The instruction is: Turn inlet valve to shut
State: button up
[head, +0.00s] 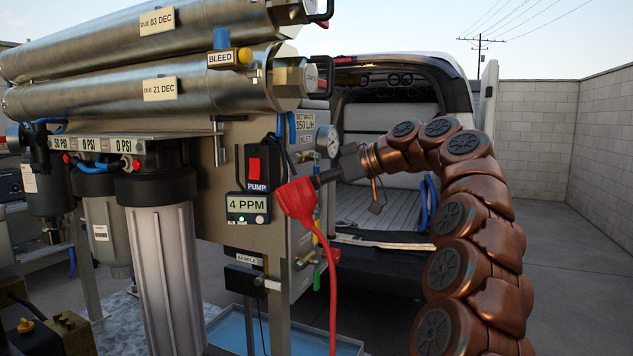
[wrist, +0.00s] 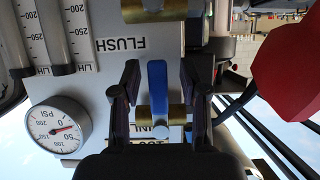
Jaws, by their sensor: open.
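The inlet valve shows in the wrist view as a blue lever (wrist: 157,78) over a brass body (wrist: 176,117). The lever stands upright in that picture and crosses the brass. A partly hidden, upside-down label (wrist: 160,133) beneath it seems to read INLET. My gripper (wrist: 158,86) is open, with one dark finger on each side of the lever and visible gaps at both sides. In the head view my gripper (head: 326,177) reaches left to the panel's side face, and the valve cannot be made out there.
A red object (head: 297,201) with a red cord is close by my gripper; it fills the right of the wrist view (wrist: 290,70). A pressure gauge (wrist: 58,128) and another brass fitting (wrist: 155,10) by the FLUSH label are near the lever. A truck bed (head: 375,205) stands behind.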

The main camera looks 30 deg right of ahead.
jog(key=v, duration=1.2)
dwell(0.6)
dwell(0.7)
